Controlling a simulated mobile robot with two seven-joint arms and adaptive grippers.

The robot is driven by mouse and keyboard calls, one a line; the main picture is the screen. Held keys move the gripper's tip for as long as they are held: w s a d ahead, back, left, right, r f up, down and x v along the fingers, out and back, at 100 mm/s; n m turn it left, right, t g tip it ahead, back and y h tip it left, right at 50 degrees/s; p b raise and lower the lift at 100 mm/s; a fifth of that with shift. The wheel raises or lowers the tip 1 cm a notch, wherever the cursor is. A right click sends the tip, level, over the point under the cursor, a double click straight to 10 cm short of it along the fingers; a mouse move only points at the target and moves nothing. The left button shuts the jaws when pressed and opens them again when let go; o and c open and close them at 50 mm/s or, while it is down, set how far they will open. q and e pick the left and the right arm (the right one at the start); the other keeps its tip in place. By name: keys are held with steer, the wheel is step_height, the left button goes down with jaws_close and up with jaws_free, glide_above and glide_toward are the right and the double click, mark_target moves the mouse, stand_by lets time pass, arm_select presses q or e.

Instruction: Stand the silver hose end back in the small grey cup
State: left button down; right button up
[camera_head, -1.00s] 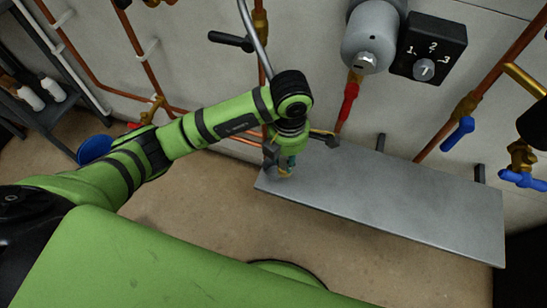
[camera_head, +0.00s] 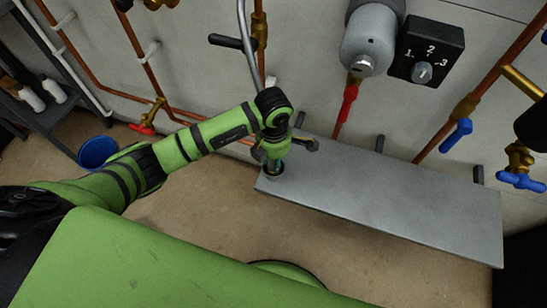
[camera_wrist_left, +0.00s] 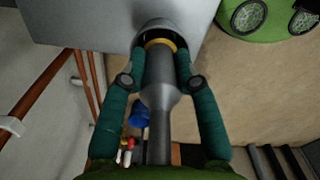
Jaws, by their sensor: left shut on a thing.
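The silver hose end (camera_wrist_left: 158,85) is a grey metal piece with a brass ring near its tip. My left gripper (camera_head: 274,160) is shut on it, with teal fingers on both sides in the left wrist view (camera_wrist_left: 160,65). The small grey cup (camera_head: 271,173) is at the left end of the grey shelf, directly below the gripper. In the wrist view the tip lines up with the cup's round mouth (camera_wrist_left: 154,24); how deep it sits inside I cannot tell. My right gripper is not in view.
The grey shelf (camera_head: 400,205) is bare to the right of the cup. A silver hose (camera_head: 247,50), a black lever (camera_head: 226,41) and copper pipes are on the wall above. A black dial box (camera_head: 428,50) and blue-handled valves (camera_head: 457,135) are to the right. A blue bucket (camera_head: 97,151) stands at left.

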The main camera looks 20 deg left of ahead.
arm_select(q)
steer(key=shift+f, duration=0.35)
steer(key=c, duration=0.9)
jaws_free()
steer(key=shift+r, duration=0.1)
steer(key=shift+r, duration=0.1)
steer(key=shift+r, duration=0.3)
step_height(320, 180, up, 12)
steer(key=shift+f, duration=0.1)
